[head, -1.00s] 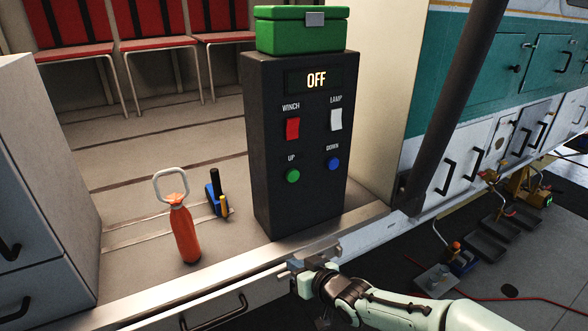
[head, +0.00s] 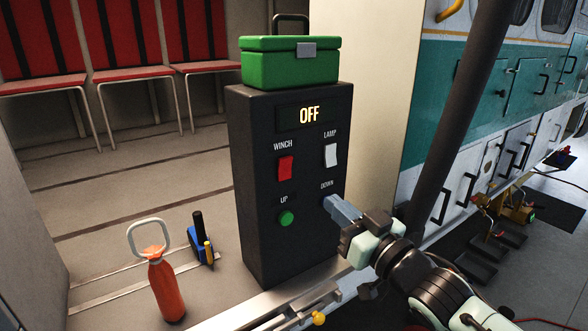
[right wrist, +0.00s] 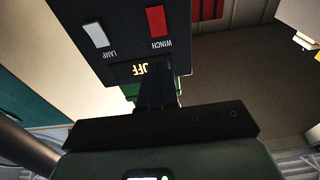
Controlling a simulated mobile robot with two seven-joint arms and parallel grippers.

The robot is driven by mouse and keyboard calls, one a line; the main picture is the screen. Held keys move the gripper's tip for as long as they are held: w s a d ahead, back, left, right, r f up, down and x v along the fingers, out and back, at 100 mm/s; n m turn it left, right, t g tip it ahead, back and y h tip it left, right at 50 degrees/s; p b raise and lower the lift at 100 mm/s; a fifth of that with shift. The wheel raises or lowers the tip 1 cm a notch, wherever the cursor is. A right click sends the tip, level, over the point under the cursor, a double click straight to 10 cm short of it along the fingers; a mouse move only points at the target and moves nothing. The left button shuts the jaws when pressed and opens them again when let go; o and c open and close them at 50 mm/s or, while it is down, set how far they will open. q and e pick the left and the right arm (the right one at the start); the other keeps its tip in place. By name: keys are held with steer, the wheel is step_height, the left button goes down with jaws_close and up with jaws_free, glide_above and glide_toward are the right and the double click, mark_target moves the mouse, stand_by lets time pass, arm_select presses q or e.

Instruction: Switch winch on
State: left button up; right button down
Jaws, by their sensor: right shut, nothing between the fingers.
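The dark winch control box (head: 262,236) stands upright on the helicopter floor, and its display (head: 309,115) reads OFF. The red WINCH switch (head: 285,168) is on the left of its front, above the green UP button (head: 287,218). The white LAMP switch (head: 331,155) is on the right. My right gripper (head: 334,205) is shut and empty in front of the box's lower right, covering the blue DOWN button; I cannot tell if it touches. The right wrist view shows the WINCH switch (right wrist: 156,20) and LAMP switch (right wrist: 96,34) upside down, with the gripper (right wrist: 158,72) below them. My left gripper is not in view.
A green case (head: 290,64) sits on top of the box. An orange bottle (head: 167,288) and a small blue tool (head: 201,241) stand on the floor to the left. A dark slanted post (head: 458,120) stands right of the box. Red seats (head: 124,75) line the back.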

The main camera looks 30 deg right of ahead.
mark_target(286, 161)
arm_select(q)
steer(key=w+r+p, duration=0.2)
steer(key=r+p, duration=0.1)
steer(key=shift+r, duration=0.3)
arm_select(e)
steer(key=w, duration=0.4)
steer(key=w+r, duration=0.1)
steer(key=w, duration=0.4)
steer(key=w+a+r, duration=0.1)
steer(key=w, duration=0.4)
steer(key=shift+s, duration=0.1)
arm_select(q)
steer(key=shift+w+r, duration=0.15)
arm_select(e)
steer(key=shift+w+a+r, duration=0.1)
steer(key=shift+w, duration=0.15)
